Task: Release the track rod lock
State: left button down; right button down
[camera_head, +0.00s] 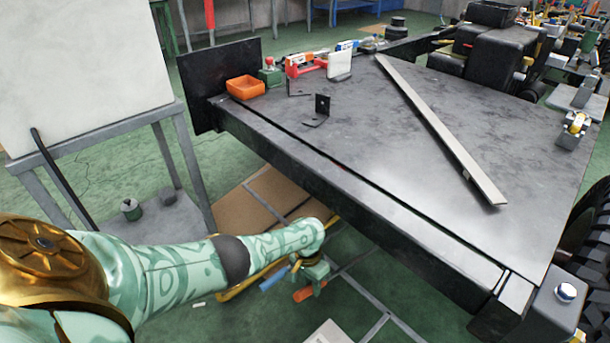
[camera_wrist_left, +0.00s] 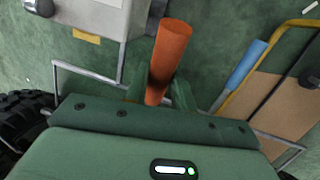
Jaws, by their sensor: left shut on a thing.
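An orange handle (camera_wrist_left: 168,60) stands between the green fingers of my left gripper (camera_wrist_left: 160,92) in the left wrist view, and the gripper is shut on it. In the head view my left gripper (camera_head: 313,278) is low, below the front edge of the black chassis deck, and the orange handle (camera_head: 303,294) sticks out at its fingers. I cannot tell from these frames which part is the track rod lock. The lower end of the handle is hidden by the gripper. My right gripper is not in view.
The black chassis deck (camera_head: 480,150) overhangs to the right of my left arm, with a long metal strip (camera_head: 440,130) on it. A blue handle (camera_wrist_left: 245,65) and a yellow tube (camera_wrist_left: 275,42) are close to the gripper. A grey box (camera_wrist_left: 110,18) is at the wrist view's top.

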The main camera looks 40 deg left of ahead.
pick_arm(q)
jog(key=shift+w+r, duration=0.3)
jog(key=shift+w, duration=0.05)
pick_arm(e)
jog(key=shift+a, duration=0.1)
pick_arm(q)
jog(key=c, duration=1.2)
grip_release()
jog(key=shift+o, duration=0.2)
jog(key=shift+s, duration=0.15)
jog(key=shift+r, duration=0.15)
jog(key=w+a+r+p, duration=0.1)
jog(key=a+r+p, duration=0.2)
jog(key=r+p, duration=0.6)
notch_tip(320, 180, up, 7)
jog(key=shift+w+f, duration=0.15)
jog(key=shift+w, duration=0.05)
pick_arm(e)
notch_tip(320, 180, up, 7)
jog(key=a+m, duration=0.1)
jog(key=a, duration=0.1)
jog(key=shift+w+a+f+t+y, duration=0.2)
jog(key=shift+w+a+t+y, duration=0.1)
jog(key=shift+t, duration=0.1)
